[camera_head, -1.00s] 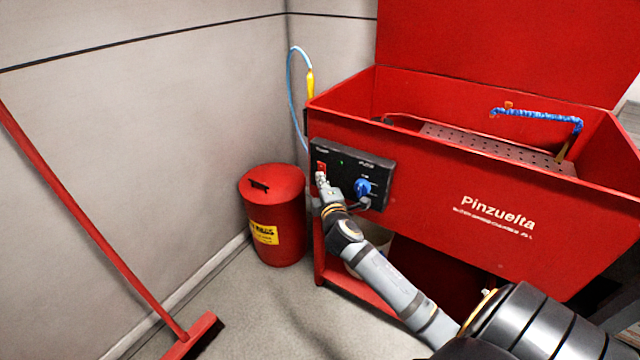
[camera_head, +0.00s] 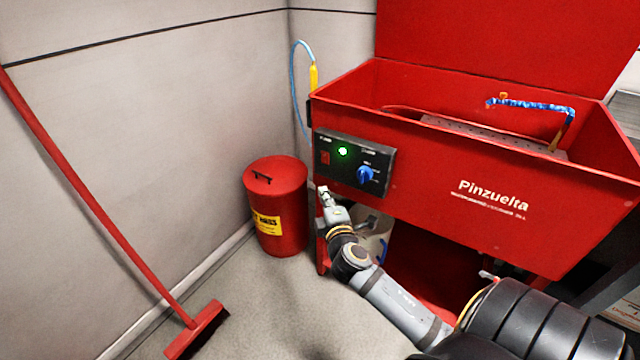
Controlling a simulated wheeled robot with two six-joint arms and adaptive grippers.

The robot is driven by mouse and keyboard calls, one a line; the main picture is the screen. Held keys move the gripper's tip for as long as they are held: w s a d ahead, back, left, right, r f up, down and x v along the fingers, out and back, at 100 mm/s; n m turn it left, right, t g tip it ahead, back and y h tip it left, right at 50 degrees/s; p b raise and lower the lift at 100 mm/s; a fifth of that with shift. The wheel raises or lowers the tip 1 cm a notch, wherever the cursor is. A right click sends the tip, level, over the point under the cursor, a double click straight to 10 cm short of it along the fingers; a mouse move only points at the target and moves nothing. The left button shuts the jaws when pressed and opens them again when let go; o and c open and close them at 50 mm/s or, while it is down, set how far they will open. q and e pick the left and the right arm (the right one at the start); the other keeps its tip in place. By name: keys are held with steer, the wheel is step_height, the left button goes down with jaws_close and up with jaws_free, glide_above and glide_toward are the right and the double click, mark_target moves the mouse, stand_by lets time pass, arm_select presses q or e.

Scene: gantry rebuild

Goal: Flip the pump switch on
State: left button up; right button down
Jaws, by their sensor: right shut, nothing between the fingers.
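The red pump switch (camera_head: 325,158) sits at the left end of the black control panel (camera_head: 352,163) on the front of the red parts washer (camera_head: 450,190). A green lamp (camera_head: 343,151) glows brightly beside the switch, and a blue knob (camera_head: 365,174) is to the right. My right gripper (camera_head: 322,190) is shut and empty, a little below the switch and the panel's lower left corner, apart from the switch. My left gripper is not in view.
A red waste bin (camera_head: 275,205) with a yellow label stands left of the washer. A red broom (camera_head: 110,210) leans at the left. A light blue hose (camera_head: 295,85) hangs by the wall. Grey floor between broom and bin is clear.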

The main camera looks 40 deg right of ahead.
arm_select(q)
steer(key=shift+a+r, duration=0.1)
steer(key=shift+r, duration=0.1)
arm_select(e)
steer(key=v, duration=0.2)
steer(key=shift+s+a+f, duration=0.1)
steer(key=shift+s+a, duration=0.05)
steer(key=shift+s, duration=0.1)
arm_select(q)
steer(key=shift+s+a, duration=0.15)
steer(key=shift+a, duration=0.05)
